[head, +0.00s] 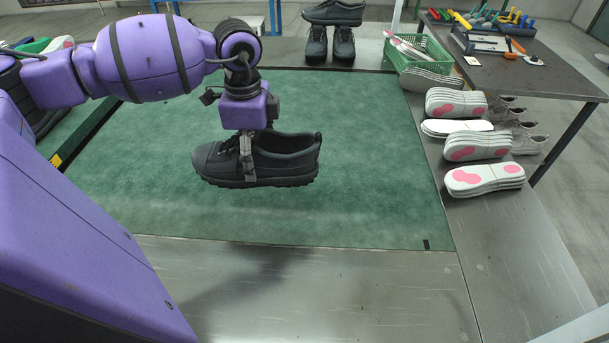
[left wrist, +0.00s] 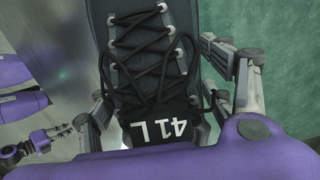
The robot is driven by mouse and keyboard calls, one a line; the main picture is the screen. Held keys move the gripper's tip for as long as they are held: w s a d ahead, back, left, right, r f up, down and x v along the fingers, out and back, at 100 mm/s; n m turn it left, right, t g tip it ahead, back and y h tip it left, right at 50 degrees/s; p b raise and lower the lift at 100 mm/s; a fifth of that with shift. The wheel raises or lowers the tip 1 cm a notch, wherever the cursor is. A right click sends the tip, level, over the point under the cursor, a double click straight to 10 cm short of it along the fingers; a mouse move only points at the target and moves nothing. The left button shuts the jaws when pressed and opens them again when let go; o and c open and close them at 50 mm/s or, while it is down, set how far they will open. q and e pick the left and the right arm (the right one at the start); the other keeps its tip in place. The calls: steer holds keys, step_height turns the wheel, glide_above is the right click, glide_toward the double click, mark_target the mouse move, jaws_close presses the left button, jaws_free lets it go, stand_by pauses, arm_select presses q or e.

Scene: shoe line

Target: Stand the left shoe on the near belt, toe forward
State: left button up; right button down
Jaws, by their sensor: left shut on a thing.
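The black left shoe (head: 285,160) is in my left gripper (head: 247,172), over the green near belt (head: 370,205). Its toe points left and its opening is to the right in the head view; it is upright and roughly level. The sole seems a little above the belt, but I cannot be sure of the gap. In the left wrist view the laces and the tongue tag "41 L" (left wrist: 165,128) show between the fingers. My right gripper (left wrist: 72,130) shows small at the left of that view; its finger opening is unclear.
Stacks of pink-and-white insoles (head: 485,178) and a green basket (head: 418,50) line the right metal ledge. Black shoes (head: 330,42) stand beyond the belt. A tool table (head: 540,70) is at the far right. The belt around the held shoe is clear.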

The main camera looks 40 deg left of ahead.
arm_select(q)
steer(key=w+d+f, duration=0.1)
steer(key=w+f, duration=0.2)
steer(key=w, duration=0.4)
steer(key=shift+w+d+f, duration=0.15)
steer(key=shift+w+d, duration=0.2)
steer(key=w+f, duration=0.2)
steer(key=f, duration=0.1)
steer(key=w+f, duration=0.2)
steer(key=shift+w+d, duration=0.1)
steer(key=shift+d, duration=0.2)
steer(key=shift+c, duration=0.2)
steer(key=shift+w+d+f, duration=0.1)
steer(key=shift+w+f, duration=0.4)
steer(key=shift+f, duration=0.25)
steer(key=shift+f+b, duration=0.3)
steer(key=shift+f, duration=1.05)
steer(key=o, duration=1.5)
steer(key=shift+s+f, duration=0.1)
steer(key=shift+f, duration=0.05)
steer(key=shift+o, duration=0.2)
step_height(320, 180, up, 12)
